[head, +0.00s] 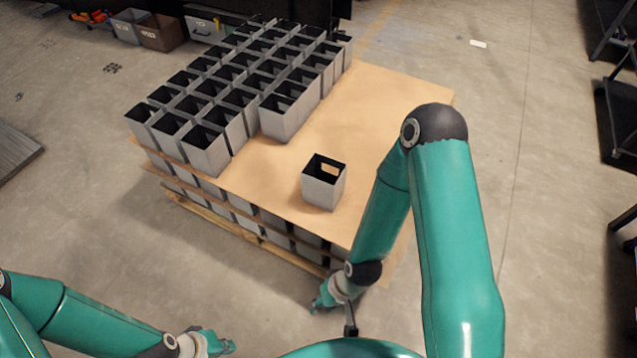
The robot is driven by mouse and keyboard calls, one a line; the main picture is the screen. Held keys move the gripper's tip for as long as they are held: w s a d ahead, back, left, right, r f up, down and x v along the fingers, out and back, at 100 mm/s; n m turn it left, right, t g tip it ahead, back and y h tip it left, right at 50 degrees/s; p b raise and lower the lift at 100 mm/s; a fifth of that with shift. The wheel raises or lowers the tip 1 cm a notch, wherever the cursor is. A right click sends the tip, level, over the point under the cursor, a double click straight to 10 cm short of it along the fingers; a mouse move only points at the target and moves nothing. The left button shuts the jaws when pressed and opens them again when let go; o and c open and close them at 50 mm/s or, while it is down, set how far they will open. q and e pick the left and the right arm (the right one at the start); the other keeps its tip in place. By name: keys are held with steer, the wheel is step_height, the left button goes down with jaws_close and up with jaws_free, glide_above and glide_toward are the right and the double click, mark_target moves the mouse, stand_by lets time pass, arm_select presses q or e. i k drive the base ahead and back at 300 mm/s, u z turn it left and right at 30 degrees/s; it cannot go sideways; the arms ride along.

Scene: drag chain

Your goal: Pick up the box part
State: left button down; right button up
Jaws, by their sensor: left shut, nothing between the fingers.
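The box part (322,190) is a grey, open-topped square box standing upright alone near the front edge of the brown board (270,178). A small tan patch shows inside its opening. My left gripper (222,347) is at the bottom of the head view, low and well away from the box, shut and empty. My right gripper (322,300) is below the box in the picture, in front of the stack's edge, and does not touch the box. Its fingers are small and partly hidden, so I cannot tell if they are open.
Several matching grey boxes (208,150) stand in tight rows on the board's left and back. More boxes sit in a layer beneath it, on a wooden pallet (232,235). The board's right side is bare. Crates (160,33) stand on the floor behind; dark racks are at right.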

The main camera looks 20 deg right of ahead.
mark_target(322, 189)
steer(key=i, duration=0.9)
steer(key=z, duration=0.05)
